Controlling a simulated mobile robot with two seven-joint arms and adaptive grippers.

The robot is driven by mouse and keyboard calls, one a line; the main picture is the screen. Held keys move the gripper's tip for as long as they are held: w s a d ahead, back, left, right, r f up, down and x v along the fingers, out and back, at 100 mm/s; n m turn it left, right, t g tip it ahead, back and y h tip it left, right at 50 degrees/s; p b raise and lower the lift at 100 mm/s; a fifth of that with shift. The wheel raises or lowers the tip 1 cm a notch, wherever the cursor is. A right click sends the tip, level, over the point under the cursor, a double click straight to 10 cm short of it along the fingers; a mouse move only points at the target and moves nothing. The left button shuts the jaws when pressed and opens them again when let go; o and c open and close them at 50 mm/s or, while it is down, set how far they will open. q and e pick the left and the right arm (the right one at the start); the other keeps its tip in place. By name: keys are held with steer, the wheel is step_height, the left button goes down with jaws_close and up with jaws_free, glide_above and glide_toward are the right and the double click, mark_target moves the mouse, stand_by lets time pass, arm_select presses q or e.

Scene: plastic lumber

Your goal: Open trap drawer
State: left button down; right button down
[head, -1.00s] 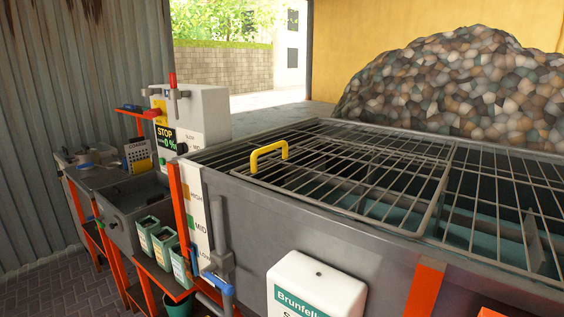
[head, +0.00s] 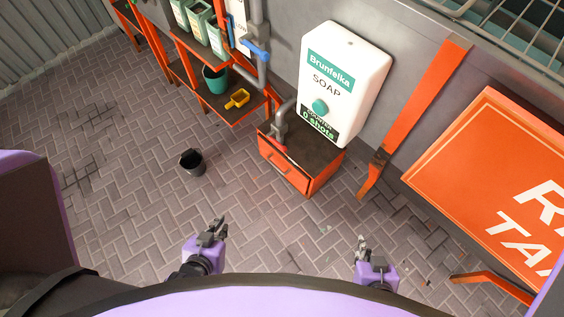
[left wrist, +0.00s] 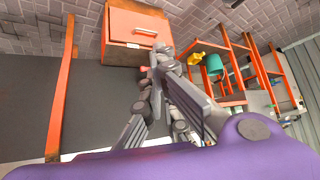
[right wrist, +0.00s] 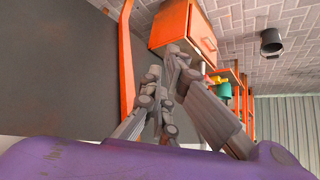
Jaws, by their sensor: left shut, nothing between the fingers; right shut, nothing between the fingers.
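The drawer also shows in the left wrist view (left wrist: 125,30) and the right wrist view (right wrist: 203,32). My left gripper (head: 217,226) is shut and empty, left of and nearer than the drawer. My right gripper (head: 362,244) is shut and empty, right of and nearer than it. Neither touches the handle.
A white Brunfelka soap dispenser (head: 346,82) hangs above the drawer. A black bucket (head: 192,163) stands on the brick floor to its left. An orange shelf (head: 225,103) holds a teal pot and yellow scoop. An orange sign panel (head: 470,170) is at right. Floor before the drawer is clear.

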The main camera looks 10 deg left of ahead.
steer(key=shift+w+r, duration=0.15)
steer(key=shift+w, duration=0.15)
